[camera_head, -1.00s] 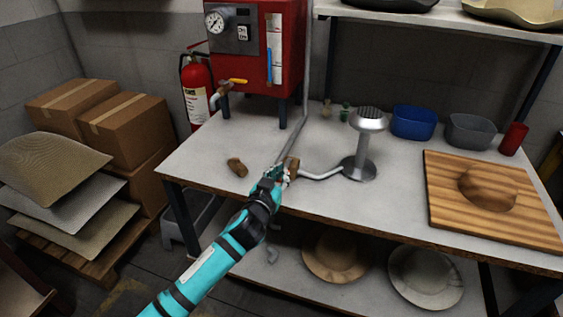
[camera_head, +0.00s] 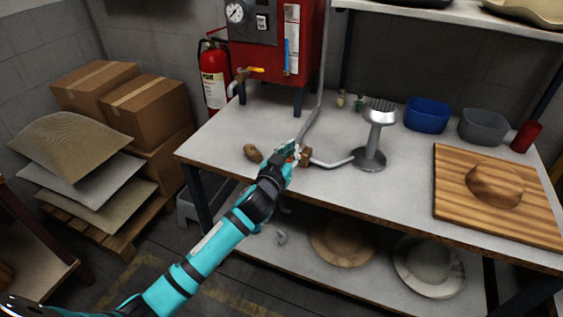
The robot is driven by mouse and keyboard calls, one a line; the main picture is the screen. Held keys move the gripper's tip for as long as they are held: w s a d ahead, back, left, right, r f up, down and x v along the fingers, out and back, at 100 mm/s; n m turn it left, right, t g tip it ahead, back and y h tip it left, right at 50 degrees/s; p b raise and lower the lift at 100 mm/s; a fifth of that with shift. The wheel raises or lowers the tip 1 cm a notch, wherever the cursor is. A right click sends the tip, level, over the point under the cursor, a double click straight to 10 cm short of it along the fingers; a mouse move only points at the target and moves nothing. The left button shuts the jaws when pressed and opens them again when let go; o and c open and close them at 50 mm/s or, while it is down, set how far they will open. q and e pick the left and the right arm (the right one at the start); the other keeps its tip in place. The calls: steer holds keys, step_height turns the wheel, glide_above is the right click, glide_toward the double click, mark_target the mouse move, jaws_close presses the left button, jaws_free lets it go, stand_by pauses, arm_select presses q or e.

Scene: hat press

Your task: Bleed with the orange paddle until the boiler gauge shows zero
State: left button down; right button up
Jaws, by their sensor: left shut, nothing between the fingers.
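The orange paddle (camera_head: 254,69) is a small lever on a brass valve at the lower left of the red boiler (camera_head: 275,42). The round white boiler gauge (camera_head: 235,12) is on the boiler's dark panel; its needle is too small to read. My left gripper (camera_head: 297,150) is shut and empty over the front of the table, in front of and below the boiler, well apart from the paddle. It is close to a brown fitting (camera_head: 305,157) on the steamer pipe, and I cannot tell whether they touch. My right gripper is not in view.
A metal steamer stand (camera_head: 371,140), blue bin (camera_head: 427,115), grey bin (camera_head: 484,126) and wooden hat block (camera_head: 495,184) are on the table (camera_head: 225,140). A brown lump (camera_head: 253,153) lies left of my gripper. A fire extinguisher (camera_head: 214,78) stands behind the table.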

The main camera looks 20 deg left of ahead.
arm_select(q)
steer(key=s, duration=0.8)
steer(key=shift+s+a+r+b, duration=0.2)
steer(key=shift+s+r+b, duration=0.05)
steer(key=shift+s+b, duration=0.1)
step_height(320, 180, down, 19)
steer(key=s+a+g, duration=0.1)
steer(key=a+g, duration=0.1)
steer(key=g, duration=0.2)
steer(key=s+a+f+g, duration=0.1)
steer(key=s+f+g, duration=0.1)
steer(key=s+f, duration=0.35)
steer(key=s+f+m+g, duration=0.1)
steer(key=s+f, duration=0.2)
steer(key=f, duration=0.6)
steer(key=s+a+f+g, duration=0.1)
steer(key=s+f+g, duration=0.1)
steer(key=s+f, duration=0.45)
steer(key=s+f+g, duration=0.2)
steer(key=s+f, duration=0.4)
steer(key=s, duration=0.5)
steer(key=s+f+g, duration=0.2)
steer(key=s+f, duration=0.5)
steer(key=s, duration=0.4)
steer(key=s+d+f+m+g, duration=0.1)
steer(key=s+f+g, duration=0.2)
steer(key=s+f, duration=0.4)
steer(key=s, duration=0.4)
steer(key=shift+s+y, duration=0.15)
steer(key=shift+y, duration=0.15)
